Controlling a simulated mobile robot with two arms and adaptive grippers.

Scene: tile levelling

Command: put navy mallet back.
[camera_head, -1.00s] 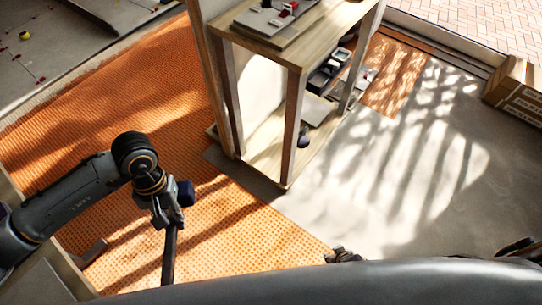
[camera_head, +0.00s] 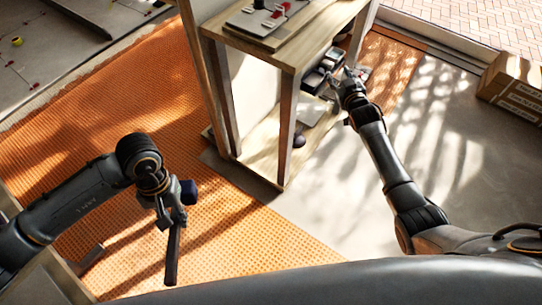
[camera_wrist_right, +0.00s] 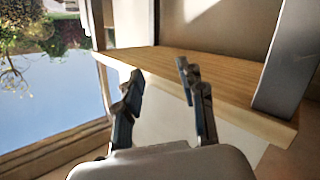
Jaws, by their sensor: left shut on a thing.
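The navy mallet (camera_head: 173,255) hangs in my left gripper (camera_head: 171,214) with its dark handle pointing down. A navy block, seemingly its head (camera_head: 189,191), shows beside the fingers. The gripper is shut on it, above the orange mat and left of the wooden shelf unit (camera_head: 287,130). My right gripper (camera_head: 347,80) is at the right side of the shelf unit, near its middle level. In the right wrist view its two fingers (camera_wrist_right: 160,88) are spread and empty, in front of a wooden shelf board (camera_wrist_right: 225,85).
Dark trays (camera_head: 322,72) sit on the middle shelf. The top board (camera_head: 300,35) carries a plate with small red parts. A cardboard box (camera_head: 512,85) stands at right. The orange mat (camera_head: 120,100) is mostly clear.

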